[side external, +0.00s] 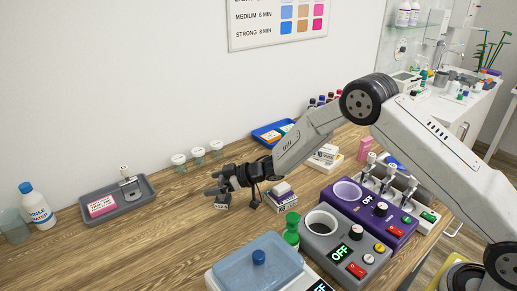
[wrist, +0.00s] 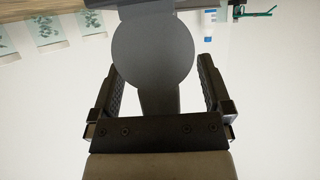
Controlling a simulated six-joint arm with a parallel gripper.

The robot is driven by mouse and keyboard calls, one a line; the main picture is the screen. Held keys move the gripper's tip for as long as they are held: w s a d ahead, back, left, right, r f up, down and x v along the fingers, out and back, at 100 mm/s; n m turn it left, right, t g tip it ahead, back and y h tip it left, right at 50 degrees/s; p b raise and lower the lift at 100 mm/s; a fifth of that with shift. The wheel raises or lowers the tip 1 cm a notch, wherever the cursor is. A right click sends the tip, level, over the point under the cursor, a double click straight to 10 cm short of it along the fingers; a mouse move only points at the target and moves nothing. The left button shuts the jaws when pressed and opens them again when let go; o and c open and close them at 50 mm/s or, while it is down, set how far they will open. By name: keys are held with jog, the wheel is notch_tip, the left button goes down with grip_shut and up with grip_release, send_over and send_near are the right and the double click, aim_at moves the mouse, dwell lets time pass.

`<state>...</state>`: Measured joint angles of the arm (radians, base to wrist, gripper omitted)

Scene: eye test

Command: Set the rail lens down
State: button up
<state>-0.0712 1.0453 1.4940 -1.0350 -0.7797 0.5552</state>
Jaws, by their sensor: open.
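The rail lens shows in the wrist view as a plain grey disc (wrist: 153,55) with a darker base at the top edge and a narrow stem toward my gripper. My gripper (wrist: 158,90) is open, with one finger on each side of the stem and visible gaps between. In the side view my gripper (side external: 214,184) is low over the wooden table, pointing left. A small grey labelled block (side external: 222,206), seemingly the lens base, is just below the fingertips. It appears to rest on the table; the disc is mostly hidden there by the fingers.
Grey (side external: 335,247) and purple (side external: 376,217) devices are further right. A grey tray (side external: 140,203) is left. The table between tray and gripper is clear.

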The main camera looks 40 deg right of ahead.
aim_at(227, 198)
jog(key=shift+r, duration=0.1)
jog(key=shift+v, duration=0.8)
jog(key=shift+s+d+r, duration=0.5)
jog(key=shift+d+r, duration=0.05)
jog(key=shift+r, duration=0.1)
notch_tip(227, 198, up, 6)
jog(key=shift+r, duration=0.2)
